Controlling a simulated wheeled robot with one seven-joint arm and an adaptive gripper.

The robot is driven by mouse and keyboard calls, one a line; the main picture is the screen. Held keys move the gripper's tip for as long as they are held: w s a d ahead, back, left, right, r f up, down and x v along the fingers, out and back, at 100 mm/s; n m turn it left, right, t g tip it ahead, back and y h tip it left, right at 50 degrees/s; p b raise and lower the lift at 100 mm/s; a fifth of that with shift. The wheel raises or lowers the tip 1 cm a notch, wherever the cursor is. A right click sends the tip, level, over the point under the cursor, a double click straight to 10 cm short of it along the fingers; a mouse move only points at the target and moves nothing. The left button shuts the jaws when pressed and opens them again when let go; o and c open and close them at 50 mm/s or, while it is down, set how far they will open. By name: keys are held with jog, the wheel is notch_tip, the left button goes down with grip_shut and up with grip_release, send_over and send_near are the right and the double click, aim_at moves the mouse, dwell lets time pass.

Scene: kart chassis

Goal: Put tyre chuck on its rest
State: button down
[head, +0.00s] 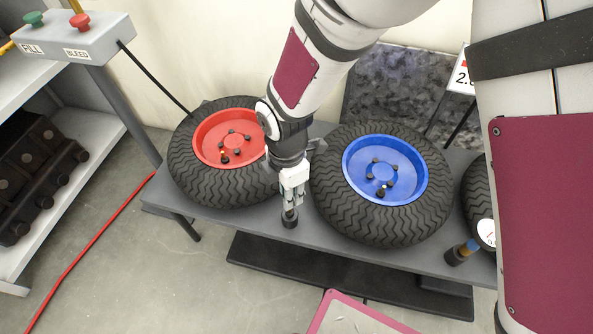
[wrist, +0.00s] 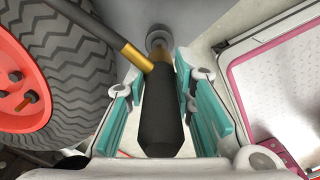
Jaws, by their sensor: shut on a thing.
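The tyre chuck (wrist: 163,115) has a black grip and a brass collar, with a brass-ended hose joining from the left in the wrist view. My gripper (head: 291,203) is shut on it, with the teal finger pads (wrist: 165,105) on either side of the black grip. In the head view they are at the bench's front edge, between the red-rimmed and blue-rimmed wheels. A short dark cylinder (head: 289,219) shows just below my fingertips; I cannot tell whether it is the chuck or its rest. A grey round piece (wrist: 157,40) lies beyond the brass collar in the wrist view.
The red-rimmed wheel (head: 205,165) and blue-rimmed wheel (head: 400,222) lie close on both sides on the grey bench (head: 240,222). A FILL/BLEED box (head: 85,40) is upper left.

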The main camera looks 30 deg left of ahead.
jog(key=shift+f+b, duration=1.1)
jog(key=shift+f, duration=0.7)
jog(key=shift+f, duration=0.1)
jog(key=shift+f+b, duration=0.35)
jog(key=shift+f, duration=0.1)
jog(key=c, duration=1.3)
grip_release()
jog(key=shift+r, duration=0.15)
notch_tip(320, 180, up, 12)
jog(key=shift+f, duration=0.1)
jog(key=shift+w, duration=0.1)
